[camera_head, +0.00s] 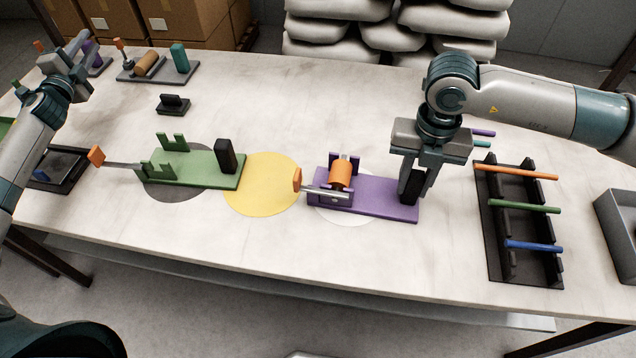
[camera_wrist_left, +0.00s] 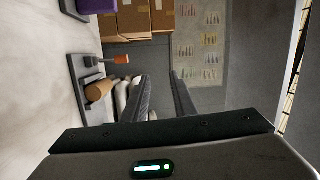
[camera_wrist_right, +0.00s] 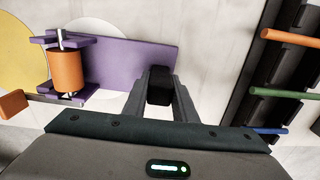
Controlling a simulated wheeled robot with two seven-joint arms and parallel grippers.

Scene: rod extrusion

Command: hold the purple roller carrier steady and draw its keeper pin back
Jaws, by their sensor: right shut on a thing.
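The purple roller carrier (camera_head: 385,208) lies flat on the table right of centre, also seen in the right wrist view (camera_wrist_right: 118,60). It bears an orange roller (camera_head: 341,174) between purple uprights. Its keeper pin (camera_head: 325,191) is a silver bar with an orange end (camera_head: 297,180) sticking out to the left along the carrier's near side. My right gripper (camera_wrist_right: 160,85) is shut on the black grip post (camera_head: 407,191) at the carrier's right end. My left gripper (camera_wrist_left: 157,73) is open and empty, far from the carrier at the table's far left.
A green carrier (camera_head: 205,170) with its own orange-ended pin stands to the left. A black rack (camera_head: 520,222) holds coloured rods at the right, beside a grey bin (camera_head: 620,225). A carrier with a tan roller (camera_head: 147,63) stands at the back left. The front middle is clear.

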